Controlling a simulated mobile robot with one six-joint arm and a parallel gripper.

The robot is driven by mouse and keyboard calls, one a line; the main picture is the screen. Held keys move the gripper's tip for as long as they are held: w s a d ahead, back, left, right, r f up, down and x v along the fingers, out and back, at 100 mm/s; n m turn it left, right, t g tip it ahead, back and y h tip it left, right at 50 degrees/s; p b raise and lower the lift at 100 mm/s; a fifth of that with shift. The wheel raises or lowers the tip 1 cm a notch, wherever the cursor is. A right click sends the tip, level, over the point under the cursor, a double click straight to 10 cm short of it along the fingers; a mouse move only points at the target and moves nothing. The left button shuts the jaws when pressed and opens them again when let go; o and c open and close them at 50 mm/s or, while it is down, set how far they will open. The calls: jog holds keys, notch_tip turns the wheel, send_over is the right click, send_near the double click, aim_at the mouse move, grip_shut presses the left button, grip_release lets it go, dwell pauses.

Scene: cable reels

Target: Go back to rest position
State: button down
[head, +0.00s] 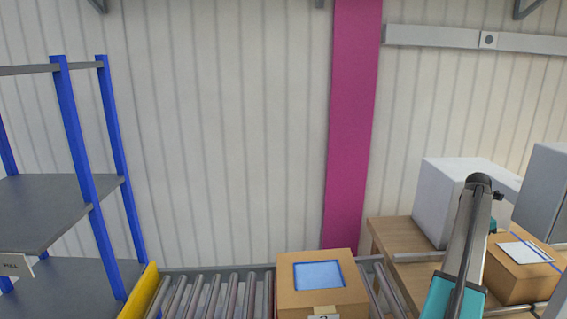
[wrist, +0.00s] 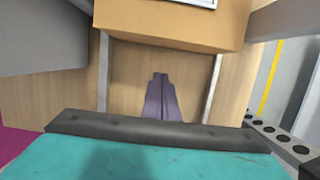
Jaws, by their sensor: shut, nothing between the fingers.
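In the wrist view my gripper (wrist: 160,78) shows as two dark fingers close together in the middle, shut and empty. It is in front of a wooden surface, with a cardboard box (wrist: 170,22) at the top of the picture, apart from the fingers. In the head view my arm rises at the lower right and reaches over the wooden table (head: 388,235). My gripper cannot be made out there. The same kind of cardboard box (head: 520,278), with a white label on top, sits at the right, beside my arm.
A cardboard box with a blue top patch (head: 350,295) stands on the roller conveyor (head: 215,292). A white box-shaped unit (head: 440,195) and a grey one (head: 548,195) are close to my arm. A blue-post shelf (head: 85,170) stands left.

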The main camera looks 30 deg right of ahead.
jog(key=x, duration=0.3)
jog(key=p+x, duration=0.1)
jog(key=x, duration=0.1)
jog(key=shift+s+d+f, duration=0.15)
jog(key=shift+d, duration=0.3)
jog(key=shift+a, duration=0.1)
